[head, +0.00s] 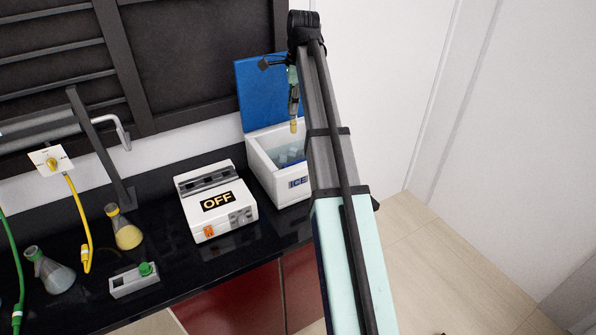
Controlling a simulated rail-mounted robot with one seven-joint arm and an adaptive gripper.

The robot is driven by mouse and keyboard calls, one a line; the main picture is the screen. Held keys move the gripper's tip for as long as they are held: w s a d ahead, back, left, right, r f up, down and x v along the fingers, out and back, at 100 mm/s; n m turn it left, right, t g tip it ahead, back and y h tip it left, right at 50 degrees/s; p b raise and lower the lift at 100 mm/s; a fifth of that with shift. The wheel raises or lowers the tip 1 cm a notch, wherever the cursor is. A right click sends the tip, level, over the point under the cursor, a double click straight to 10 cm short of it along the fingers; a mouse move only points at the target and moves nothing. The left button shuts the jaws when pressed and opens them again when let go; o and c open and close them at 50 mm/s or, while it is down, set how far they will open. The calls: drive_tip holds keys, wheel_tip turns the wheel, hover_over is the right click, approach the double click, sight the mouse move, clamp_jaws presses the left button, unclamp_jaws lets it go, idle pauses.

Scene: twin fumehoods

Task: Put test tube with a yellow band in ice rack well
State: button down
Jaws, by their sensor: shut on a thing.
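My gripper (294,108) points downward above the open white ice box (262,159) in the head view. It is shut on a test tube, whose yellow part (294,126) shows just below the fingers. The tube hangs in the air, roughly upright, over the box opening. The ice box stands at the back right of the black bench and carries an "ICE" label. Pale blue ice or rack parts (290,157) show inside it. Individual wells cannot be made out. My arm covers the right side of the box.
The box's blue lid (262,95) stands open behind the tube. A white device marked "OFF" (215,200) is left of the box. Further left are a yellow flask (125,230), a small holder with a green top (134,281) and a green-capped flask (50,272).

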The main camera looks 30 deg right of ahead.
wheel_tip(320, 180, down, 20)
drive_tip(key=p, duration=0.1)
drive_tip(key=shift+a+r+p, duration=0.15)
drive_tip(key=shift+r+p, duration=0.05)
drive_tip(key=shift+p, duration=0.2)
drive_tip(key=shift+f, duration=0.1)
drive_tip(key=c, duration=1.1)
unclamp_jaws()
drive_tip(key=shift+o, duration=0.2)
wheel_tip(320, 180, up, 12)
drive_tip(key=d+b, duration=0.1)
drive_tip(key=b, duration=0.1)
drive_tip(key=shift+s+d+b, duration=0.15)
drive_tip(key=shift+s+b, duration=0.1)
drive_tip(key=shift+b, duration=0.15)
